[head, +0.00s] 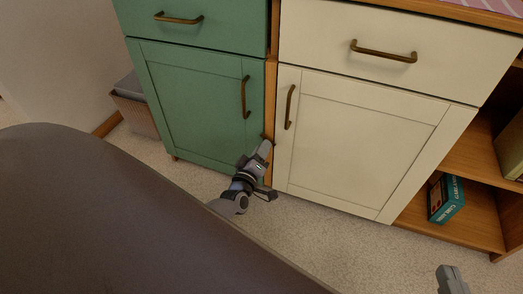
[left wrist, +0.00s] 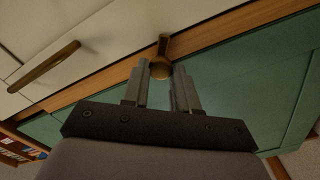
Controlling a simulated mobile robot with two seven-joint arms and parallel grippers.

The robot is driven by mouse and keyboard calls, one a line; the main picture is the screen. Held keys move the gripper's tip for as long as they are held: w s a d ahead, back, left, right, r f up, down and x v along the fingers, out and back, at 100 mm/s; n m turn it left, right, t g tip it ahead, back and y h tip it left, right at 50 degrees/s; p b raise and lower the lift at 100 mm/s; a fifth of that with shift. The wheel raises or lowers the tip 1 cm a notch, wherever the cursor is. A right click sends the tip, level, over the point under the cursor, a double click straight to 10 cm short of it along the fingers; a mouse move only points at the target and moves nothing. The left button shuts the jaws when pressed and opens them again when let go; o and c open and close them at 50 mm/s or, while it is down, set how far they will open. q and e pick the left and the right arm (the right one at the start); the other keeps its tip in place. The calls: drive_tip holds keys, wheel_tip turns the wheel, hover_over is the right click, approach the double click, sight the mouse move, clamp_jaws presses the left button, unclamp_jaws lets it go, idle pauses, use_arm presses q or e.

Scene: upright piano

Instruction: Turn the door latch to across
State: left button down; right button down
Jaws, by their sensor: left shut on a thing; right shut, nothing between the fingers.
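The brass door latch (left wrist: 163,46) sits on the wooden strip between the green door (head: 205,105) and the cream door (head: 355,140). In the left wrist view it lies at an angle over the strip, with its rounded end between my fingertips. My left gripper (head: 265,149) is at the strip, low between the two doors, and is shut on the latch; it also shows in the left wrist view (left wrist: 161,72). In the head view the gripper hides most of the latch. My right gripper (head: 450,274) is shut and empty at the lower right, away from the cabinet.
Both doors are closed, with brass handles on the green door (head: 246,97) and the cream door (head: 290,107). Drawers sit above them. An open shelf at the right holds a teal box (head: 446,198). A basket (head: 136,108) stands left of the cabinet. Carpet in front is clear.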

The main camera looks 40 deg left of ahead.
use_arm(q)
drive_tip(key=n, duration=0.7)
drive_tip(key=shift+f, duration=0.15)
idle(0.4)
drive_tip(key=c, duration=0.9)
unclamp_jaws()
drive_tip(key=shift+s, duration=0.15)
